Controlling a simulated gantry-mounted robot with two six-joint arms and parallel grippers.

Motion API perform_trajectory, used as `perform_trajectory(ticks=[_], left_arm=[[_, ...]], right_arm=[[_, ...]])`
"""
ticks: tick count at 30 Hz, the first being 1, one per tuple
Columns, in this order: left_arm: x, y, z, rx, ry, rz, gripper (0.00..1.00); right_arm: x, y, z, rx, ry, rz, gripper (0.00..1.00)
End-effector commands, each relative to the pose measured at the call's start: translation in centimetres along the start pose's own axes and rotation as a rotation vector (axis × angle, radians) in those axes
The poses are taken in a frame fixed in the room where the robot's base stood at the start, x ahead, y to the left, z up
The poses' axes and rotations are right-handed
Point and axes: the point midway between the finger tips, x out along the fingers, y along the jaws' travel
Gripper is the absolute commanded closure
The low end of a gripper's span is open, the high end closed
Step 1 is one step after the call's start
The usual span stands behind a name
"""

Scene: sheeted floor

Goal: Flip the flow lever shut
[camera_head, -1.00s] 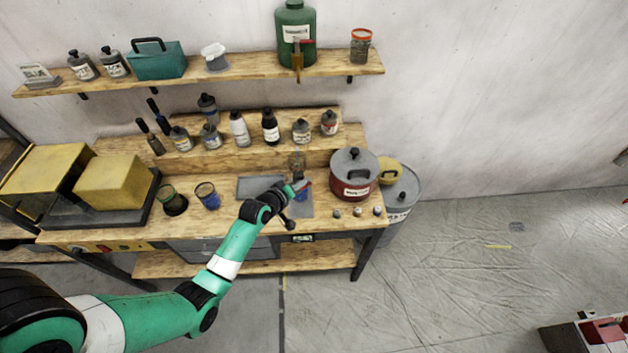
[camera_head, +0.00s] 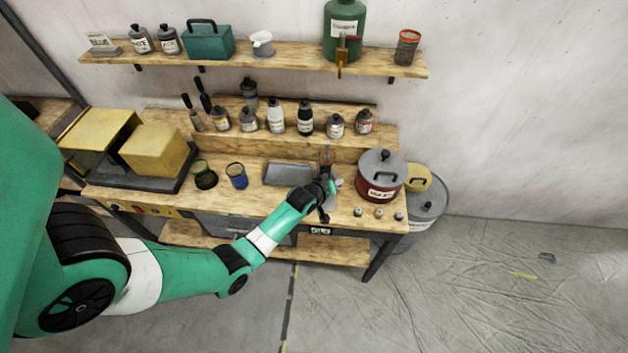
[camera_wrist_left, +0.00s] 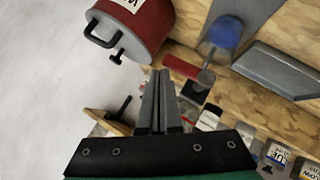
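My left gripper (camera_head: 328,189) is over the front of the workbench, left of the red pot. In the left wrist view its fingers (camera_wrist_left: 158,98) lie side by side, closed, with nothing seen between them. Just beyond the tips is a red flat bar (camera_wrist_left: 181,67) beside a grey metal stem (camera_wrist_left: 206,78) on a dark block; it looks like a lever, but I cannot be sure. The fingers appear apart from it. In the head view my gripper hides most of this spot. A green tank (camera_head: 343,28) on the shelf has a brass tap with a red handle (camera_head: 349,40). My right gripper is out of view.
The red pot (camera_head: 381,177) is close to the gripper's right. A grey tray (camera_head: 287,174) is to its left. A blue round thing (camera_wrist_left: 226,32) is near the red bar. Several bottles stand on the raised ledge (camera_head: 290,141) behind.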

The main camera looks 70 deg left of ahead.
Motion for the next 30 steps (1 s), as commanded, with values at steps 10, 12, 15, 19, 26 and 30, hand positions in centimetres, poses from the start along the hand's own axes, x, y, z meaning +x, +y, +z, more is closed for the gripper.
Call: perform_trajectory(ticks=[10,12,15,19,26,30], left_arm=[[0.1,0.0,0.2,0.000,-0.001,0.000,1.00],[0.1,0.0,0.2,0.000,-0.001,0.000,1.00],[0.1,0.0,0.2,0.000,-0.001,0.000,1.00],[0.1,0.0,0.2,0.000,-0.001,0.000,1.00],[-1.2,1.4,-1.1,0.001,-0.001,0.002,1.00],[-3.1,3.4,-2.8,0.003,-0.003,0.004,1.00]], right_arm=[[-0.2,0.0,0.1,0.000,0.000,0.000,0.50],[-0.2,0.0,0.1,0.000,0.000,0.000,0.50],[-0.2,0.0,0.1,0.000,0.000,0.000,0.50],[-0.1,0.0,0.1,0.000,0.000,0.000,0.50],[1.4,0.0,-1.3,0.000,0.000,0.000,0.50],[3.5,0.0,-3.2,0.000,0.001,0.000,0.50]])
